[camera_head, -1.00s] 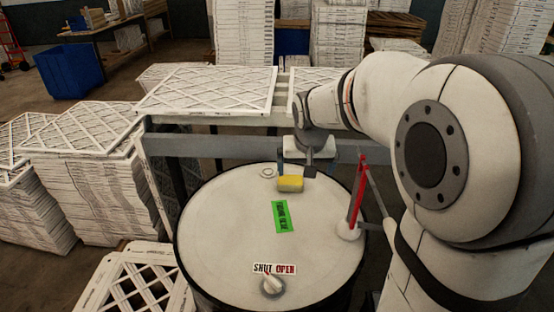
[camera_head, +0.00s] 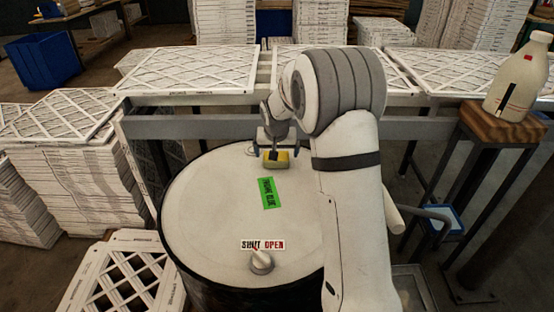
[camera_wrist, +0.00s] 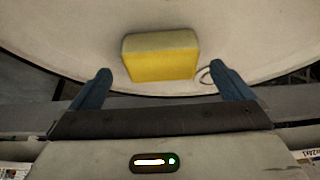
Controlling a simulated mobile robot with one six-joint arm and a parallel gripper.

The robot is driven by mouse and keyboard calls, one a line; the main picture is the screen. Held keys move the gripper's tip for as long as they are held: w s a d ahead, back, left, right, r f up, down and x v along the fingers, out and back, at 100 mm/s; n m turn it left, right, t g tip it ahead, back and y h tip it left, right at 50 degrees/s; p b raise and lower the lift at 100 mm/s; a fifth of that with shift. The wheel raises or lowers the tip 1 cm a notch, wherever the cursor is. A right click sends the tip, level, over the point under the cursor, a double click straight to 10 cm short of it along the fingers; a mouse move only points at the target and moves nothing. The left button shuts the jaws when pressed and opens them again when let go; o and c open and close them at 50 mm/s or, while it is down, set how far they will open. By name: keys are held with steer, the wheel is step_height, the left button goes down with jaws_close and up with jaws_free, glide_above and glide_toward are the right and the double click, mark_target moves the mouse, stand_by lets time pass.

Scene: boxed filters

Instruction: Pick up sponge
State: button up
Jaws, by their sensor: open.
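The yellow sponge (camera_head: 283,160) lies on the white round drum top (camera_head: 215,200), near its far edge. In the wrist view the sponge (camera_wrist: 160,57) is a yellow block with a paler top face, just beyond and between the fingertips. My gripper (camera_wrist: 160,75) is open, its two blue fingers apart on either side, and I see no contact with the sponge. In the head view my gripper (camera_head: 276,150) is at the sponge, and my arm covers the right part of the drum top.
A green label (camera_head: 266,193) and a knob (camera_head: 261,261) below a SHUT/OPEN sign are on the drum top. A grey rail (camera_head: 200,126) runs behind the drum. Filter stacks (camera_head: 75,185) stand left. A bottle (camera_head: 516,75) stands on a wooden stool (camera_head: 500,124) at right.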

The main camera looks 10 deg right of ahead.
steer(key=x, duration=0.3)
steer(key=shift+w, duration=0.15)
steer(key=c, duration=1.1)
